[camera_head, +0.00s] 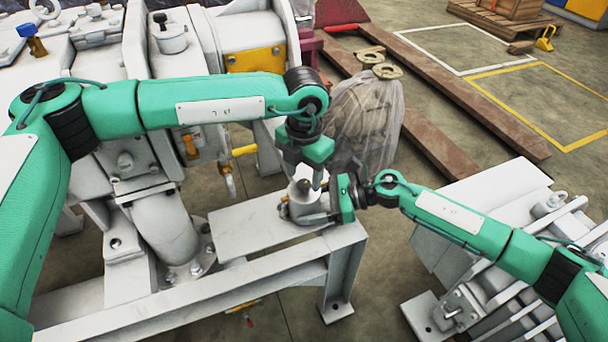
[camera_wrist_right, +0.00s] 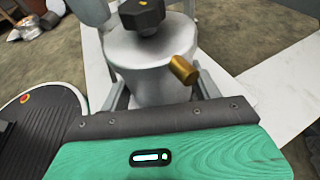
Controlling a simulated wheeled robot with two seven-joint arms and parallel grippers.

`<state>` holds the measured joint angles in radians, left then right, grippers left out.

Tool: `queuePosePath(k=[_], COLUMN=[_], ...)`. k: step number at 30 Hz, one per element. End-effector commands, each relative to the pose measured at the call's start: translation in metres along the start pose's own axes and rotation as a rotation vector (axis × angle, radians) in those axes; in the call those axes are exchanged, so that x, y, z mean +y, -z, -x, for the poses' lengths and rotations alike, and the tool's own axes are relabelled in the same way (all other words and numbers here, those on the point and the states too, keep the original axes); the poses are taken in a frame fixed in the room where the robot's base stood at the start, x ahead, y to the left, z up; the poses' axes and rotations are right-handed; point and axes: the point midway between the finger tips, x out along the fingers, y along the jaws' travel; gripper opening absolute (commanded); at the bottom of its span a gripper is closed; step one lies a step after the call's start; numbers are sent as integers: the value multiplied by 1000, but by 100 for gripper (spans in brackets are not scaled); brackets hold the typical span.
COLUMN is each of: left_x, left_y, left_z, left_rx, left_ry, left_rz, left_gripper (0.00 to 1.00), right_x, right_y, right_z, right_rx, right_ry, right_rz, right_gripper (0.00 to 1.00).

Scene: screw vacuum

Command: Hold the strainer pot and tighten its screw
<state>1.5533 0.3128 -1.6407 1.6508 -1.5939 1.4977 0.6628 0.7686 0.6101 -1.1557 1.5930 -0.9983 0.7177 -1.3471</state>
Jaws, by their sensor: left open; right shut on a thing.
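The strainer pot (camera_head: 301,203) is a grey metal cylinder standing upright on a pale metal bench. In the right wrist view the pot (camera_wrist_right: 150,62) fills the upper middle, with a dark hex screw (camera_wrist_right: 141,15) on its lid and a brass stub (camera_wrist_right: 183,69) on its near side. My right gripper (camera_head: 308,217) comes in from the right and is shut around the pot's body; its fingers (camera_wrist_right: 160,95) flank the pot. My left gripper (camera_head: 303,172) points down from above the pot's top and is open. Its fingertips are small, and I cannot tell whether they touch the screw.
The pale bench top (camera_head: 240,232) is bare to the left of the pot. Large white machinery (camera_head: 160,215) stands behind and left. A plastic-wrapped object (camera_head: 365,120) stands behind the pot. White steel parts (camera_head: 490,215) lie at the right.

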Motion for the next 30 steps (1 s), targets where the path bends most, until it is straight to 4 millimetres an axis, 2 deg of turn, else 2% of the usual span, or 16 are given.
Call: queuePosePath(k=[9, 15, 20, 30], left_x=[0, 0, 0, 0], left_y=[0, 0, 0, 0], left_z=[67, 97, 107, 108], left_rx=[-3, -2, -1, -1], left_ry=[0, 1, 0, 0], left_rz=[0, 0, 0, -1], left_gripper=[52, 52, 52, 52], right_x=[0, 0, 0, 0], right_y=[1, 0, 0, 0], right_z=[0, 0, 0, 0], right_rx=[1, 1, 0, 0], right_ry=[0, 0, -1, -1], right_rz=[0, 0, 0, 0], right_gripper=[51, 51, 51, 51])
